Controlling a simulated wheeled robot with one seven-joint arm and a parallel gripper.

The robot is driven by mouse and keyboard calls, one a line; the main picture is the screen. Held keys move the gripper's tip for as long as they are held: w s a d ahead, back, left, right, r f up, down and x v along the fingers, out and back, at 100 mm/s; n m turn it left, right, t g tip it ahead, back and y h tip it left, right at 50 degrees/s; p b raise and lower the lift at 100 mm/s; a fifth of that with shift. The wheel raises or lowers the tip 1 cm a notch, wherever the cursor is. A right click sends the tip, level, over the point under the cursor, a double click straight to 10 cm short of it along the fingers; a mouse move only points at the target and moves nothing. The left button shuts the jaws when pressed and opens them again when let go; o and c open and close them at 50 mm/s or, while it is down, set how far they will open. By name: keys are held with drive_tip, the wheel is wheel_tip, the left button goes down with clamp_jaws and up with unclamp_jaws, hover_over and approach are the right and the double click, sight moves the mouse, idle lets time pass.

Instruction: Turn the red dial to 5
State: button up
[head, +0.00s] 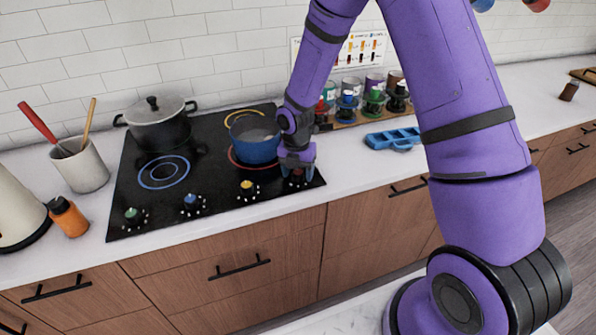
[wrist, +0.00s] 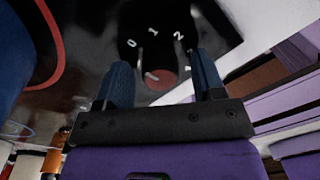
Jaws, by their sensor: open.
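The red dial (wrist: 161,79) shows in the wrist view between my two fingers, on the black cooktop (head: 217,172). The white numbers 0, 1 and 2 stand around it, with another mark partly behind the right finger. A short pale line on the dial points to the left side. My gripper (head: 297,160) is open, with its dark blue fingers (wrist: 163,78) on either side of the dial. I cannot tell whether they touch it. In the head view my gripper is over the cooktop's front right corner and mostly hides the dial.
Green (head: 133,215), blue (head: 192,203) and yellow (head: 247,188) dials line the cooktop's front edge. A blue pot (head: 254,150) stands close behind my gripper; a lidded pot (head: 159,128) stands further left. A blue tray (head: 393,139) lies to the right.

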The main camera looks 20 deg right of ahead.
drive_tip(key=c, duration=0.9)
